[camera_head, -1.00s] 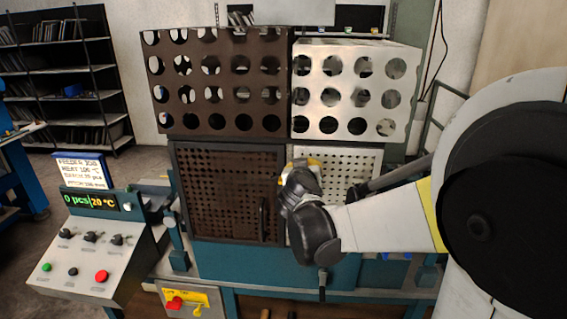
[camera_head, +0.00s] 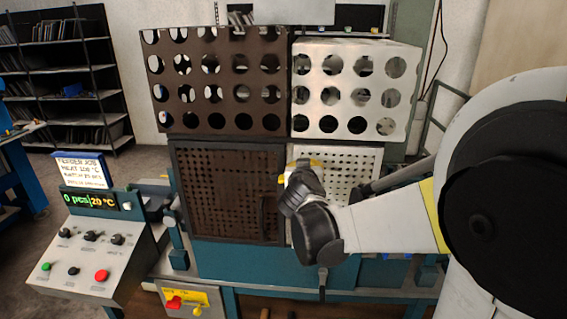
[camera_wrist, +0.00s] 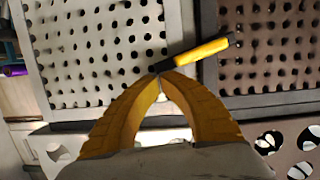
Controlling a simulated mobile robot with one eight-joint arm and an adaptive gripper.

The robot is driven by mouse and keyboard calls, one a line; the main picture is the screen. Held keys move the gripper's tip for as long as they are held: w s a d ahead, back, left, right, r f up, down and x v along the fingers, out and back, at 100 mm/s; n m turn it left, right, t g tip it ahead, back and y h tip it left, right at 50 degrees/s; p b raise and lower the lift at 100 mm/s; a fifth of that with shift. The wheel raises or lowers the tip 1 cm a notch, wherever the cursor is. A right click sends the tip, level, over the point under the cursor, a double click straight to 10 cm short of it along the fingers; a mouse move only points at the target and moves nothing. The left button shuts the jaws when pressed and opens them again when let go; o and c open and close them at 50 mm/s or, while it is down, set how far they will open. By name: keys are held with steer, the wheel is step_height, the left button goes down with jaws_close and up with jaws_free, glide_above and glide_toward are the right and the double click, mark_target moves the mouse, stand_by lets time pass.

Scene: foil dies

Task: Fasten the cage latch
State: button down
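The cage latch (camera_wrist: 200,54), a yellow lever with a black end, lies slanted across the dark post between the white perforated panel (camera_wrist: 100,45) and the brown perforated door (camera_wrist: 275,45) in the wrist view. My gripper (camera_wrist: 161,73) has its yellow fingertips together at the latch's black end; nothing clearly shows between them. I cannot tell whether the tips touch the latch. In the head view my gripper (camera_head: 312,164) is in front of the seam between the brown door (camera_head: 215,195) and the white panel (camera_head: 363,165); the latch cannot be made out there.
Brown (camera_head: 215,90) and white (camera_head: 345,85) guards with large round holes stand above the doors. A control console (camera_head: 95,250) with buttons and a display stands at left. My arm covers much of the right side. Shelves (camera_head: 70,75) are far behind.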

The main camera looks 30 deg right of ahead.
steer(key=shift+s+d+f+m, duration=0.1)
steer(key=shift+f+m, duration=0.1)
steer(key=shift+m, duration=0.2)
stand_by(1.9)
